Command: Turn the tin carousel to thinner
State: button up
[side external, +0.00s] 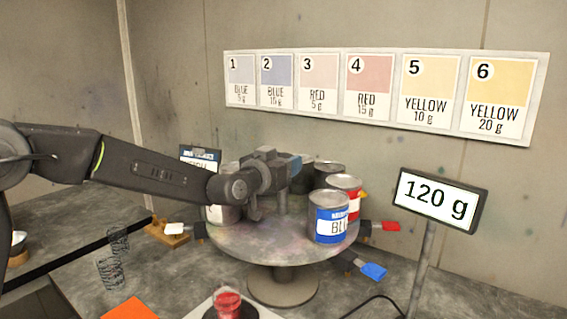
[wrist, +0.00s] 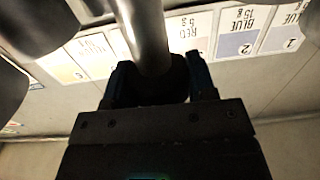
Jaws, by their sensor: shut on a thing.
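The tin carousel (side external: 265,240) is a round, stained grey turntable on a pedestal. A blue tin (side external: 331,218) stands at its front right, with a red tin (side external: 350,193) just behind it. I cannot read a thinner label on any tin. My gripper (side external: 293,165) is above the carousel's middle. In the wrist view my gripper (wrist: 158,78) is shut on the dark end of a metal post (wrist: 143,30).
A display (side external: 438,200) reading "120 g" stands at the right. A small sign (side external: 200,155) behind my arm is partly hidden. A red cup (side external: 228,302) stands in front. Colour cards (side external: 375,88) hang on the wall.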

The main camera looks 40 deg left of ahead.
jog(key=n+g+y, duration=0.1)
jog(key=n+y, duration=0.1)
jog(key=y, duration=0.2)
jog(key=n+g+y, duration=0.1)
jog(key=n+y, duration=0.2)
jog(key=y, duration=0.1)
jog(key=shift+d+n, duration=0.1)
jog(key=shift+n, duration=0.2)
jog(key=n+g+y, duration=0.4)
jog(key=g+y, duration=0.1)
jog(key=shift+n+y, duration=0.3)
jog(key=shift+y, duration=0.1)
jog(key=shift+a+r+n+g+y, duration=0.1)
jog(key=shift+a+n+g+y, duration=0.1)
jog(key=shift+n+g+y, duration=0.1)
jog(key=o, duration=1.3)
jog(key=v, duration=1.4)
jog(key=shift+c, duration=0.3)
